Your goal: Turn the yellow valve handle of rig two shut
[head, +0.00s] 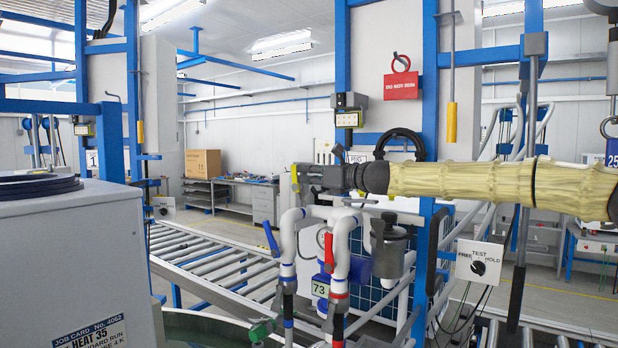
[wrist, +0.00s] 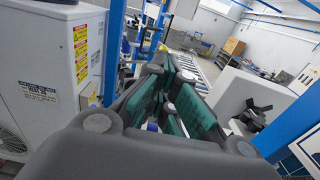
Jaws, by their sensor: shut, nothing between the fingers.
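My gripper (head: 303,178) is shut and empty, pointing left above the white pipework in the head view. In the wrist view its closed fingers (wrist: 166,72) with green pads fill the middle. A small upright yellow piece (head: 294,178) shows at the fingertips in the head view. I cannot tell whether it is the yellow valve handle or whether the fingers touch it. Below, the white pipes (head: 342,240) carry a blue lever (head: 271,237) and a red lever (head: 328,250). No label naming rig two is readable.
A blue upright post (head: 428,110) stands behind my arm. A grey cabinet (head: 70,255) fills the left foreground. A roller conveyor (head: 215,260) runs behind the pipes. A FREE/TEST/HOLD switch plate (head: 479,262) hangs below my arm. Open floor lies farther back.

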